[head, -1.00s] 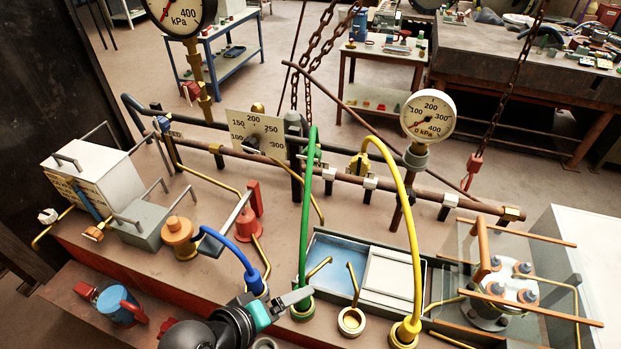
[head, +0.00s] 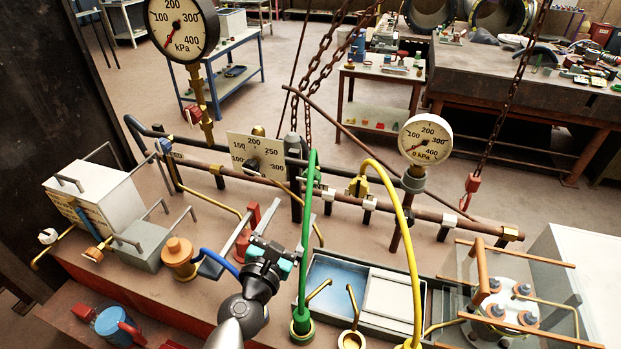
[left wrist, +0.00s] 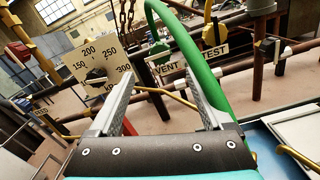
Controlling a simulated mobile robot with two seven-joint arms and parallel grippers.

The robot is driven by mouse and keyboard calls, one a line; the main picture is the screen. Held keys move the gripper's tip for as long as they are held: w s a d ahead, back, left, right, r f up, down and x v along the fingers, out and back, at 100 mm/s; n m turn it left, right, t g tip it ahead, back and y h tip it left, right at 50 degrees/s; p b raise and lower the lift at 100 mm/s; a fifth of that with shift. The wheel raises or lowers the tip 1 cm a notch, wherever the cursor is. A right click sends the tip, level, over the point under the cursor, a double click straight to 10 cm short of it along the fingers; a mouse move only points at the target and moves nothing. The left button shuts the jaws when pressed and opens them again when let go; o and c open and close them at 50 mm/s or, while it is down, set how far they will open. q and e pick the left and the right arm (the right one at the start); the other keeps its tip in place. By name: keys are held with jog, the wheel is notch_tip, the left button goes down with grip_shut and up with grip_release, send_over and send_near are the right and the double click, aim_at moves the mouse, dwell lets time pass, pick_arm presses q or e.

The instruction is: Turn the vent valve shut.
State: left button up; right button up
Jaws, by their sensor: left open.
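The vent valve (left wrist: 158,53) shows in the left wrist view as a green fitting on the rear pipe, just above a white VENT label (left wrist: 167,68). In the head view the valve (head: 312,177) is small and partly behind the green hose (head: 306,240). My left gripper (head: 268,225) points toward the rear pipes, in front of and left of the valve. Its fingers (left wrist: 150,62) are apart with nothing between them; the VENT label shows just past them. They are not touching the valve. My right gripper is in neither current view.
The green hose arches close to the right of my left gripper. A yellow hose (head: 409,225) and yellow TEST valve (left wrist: 209,32) stand farther right. Chains (head: 320,50) hang behind.

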aim_at(310, 181)
pick_arm(q)
jog(key=b+x, duration=0.2)
jog(key=x, duration=1)
jog(key=shift+w+d+f+b, duration=0.1)
jog(key=shift+w+b, duration=0.1)
jog(key=shift+b, duration=0.2)
jog(key=shift+c, duration=0.4)
grip_shut()
